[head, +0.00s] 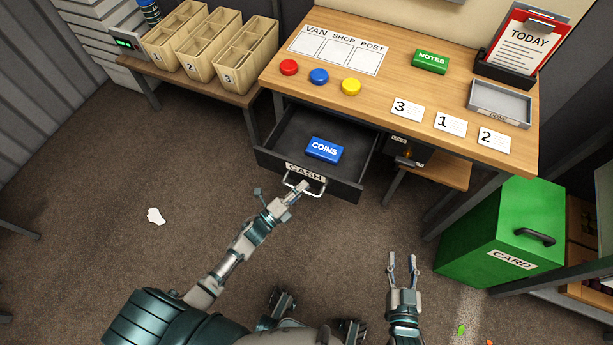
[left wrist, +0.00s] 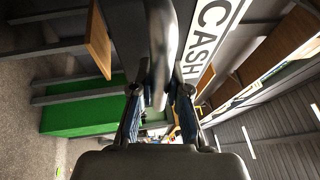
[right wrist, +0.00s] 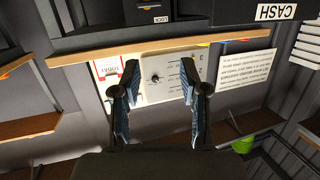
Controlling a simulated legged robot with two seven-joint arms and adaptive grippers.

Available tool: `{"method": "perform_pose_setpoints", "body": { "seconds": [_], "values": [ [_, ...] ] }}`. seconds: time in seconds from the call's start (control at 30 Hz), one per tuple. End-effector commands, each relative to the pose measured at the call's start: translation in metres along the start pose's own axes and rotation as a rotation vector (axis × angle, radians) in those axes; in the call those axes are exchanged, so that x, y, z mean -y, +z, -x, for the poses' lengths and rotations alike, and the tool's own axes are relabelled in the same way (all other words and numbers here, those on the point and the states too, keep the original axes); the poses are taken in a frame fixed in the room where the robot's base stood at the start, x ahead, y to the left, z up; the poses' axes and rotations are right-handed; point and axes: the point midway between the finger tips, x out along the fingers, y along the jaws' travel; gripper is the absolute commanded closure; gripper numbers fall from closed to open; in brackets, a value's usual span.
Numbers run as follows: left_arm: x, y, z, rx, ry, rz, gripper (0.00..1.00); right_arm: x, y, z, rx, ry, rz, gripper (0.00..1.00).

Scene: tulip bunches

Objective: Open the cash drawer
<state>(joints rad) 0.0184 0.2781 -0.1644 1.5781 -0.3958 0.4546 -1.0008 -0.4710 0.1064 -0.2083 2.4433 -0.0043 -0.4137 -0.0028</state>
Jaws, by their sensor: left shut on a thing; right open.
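The cash drawer (head: 318,152) is pulled out from under the desk, showing its dark inside. A blue box marked COINS (head: 324,150) lies in it. The drawer front carries a CASH label (head: 305,172) and a metal bar handle (head: 303,187). My left gripper (head: 298,192) is at this handle, shut on it. In the left wrist view the handle (left wrist: 163,45) runs between the fingers (left wrist: 160,95), beside the CASH label (left wrist: 213,32). My right gripper (head: 402,262) is open and empty, low in front of the desk; its spread fingers show in the right wrist view (right wrist: 160,90).
The wooden desk (head: 400,72) holds red, blue and yellow buttons, a green NOTES box (head: 430,62), numbered cards and a grey tray (head: 499,103). A green CARD bin (head: 500,235) stands at the right. Wooden bins (head: 205,45) stand at the left. The floor left of my left arm is mostly clear.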

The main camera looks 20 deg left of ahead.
Motion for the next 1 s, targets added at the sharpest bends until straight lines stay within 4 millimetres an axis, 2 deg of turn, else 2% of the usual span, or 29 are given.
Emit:
{"method": "perform_pose_setpoints", "body": {
  "seconds": [0.03,0.1,0.3,0.77,0.8,0.87,1.0],
  "values": [
    [-0.002,0.001,0.010,0.010,0.016,-0.002,1.00,-0.001,0.004,0.002,0.040,0.003,0.002,0.56],
    [-0.001,-0.003,0.019,0.010,0.016,-0.003,1.00,-0.003,0.012,0.004,0.091,0.006,0.003,0.56],
    [0.000,-0.009,0.033,0.009,0.018,-0.002,1.00,-0.005,0.026,0.009,0.179,0.012,0.006,0.56],
    [0.000,-0.010,0.037,0.009,0.018,-0.001,1.00,-0.007,0.031,0.011,0.202,0.013,0.004,0.56],
    [0.000,-0.010,0.037,0.009,0.018,-0.001,0.75,-0.007,0.031,0.011,0.201,0.013,0.004,0.56],
    [0.000,-0.011,0.036,0.008,0.016,-0.001,0.60,-0.007,0.031,0.011,0.201,0.013,0.004,0.56],
    [0.003,-0.013,0.035,0.005,0.011,-0.002,0.59,-0.007,0.031,0.011,0.201,0.013,0.004,0.56]
  ]
}}
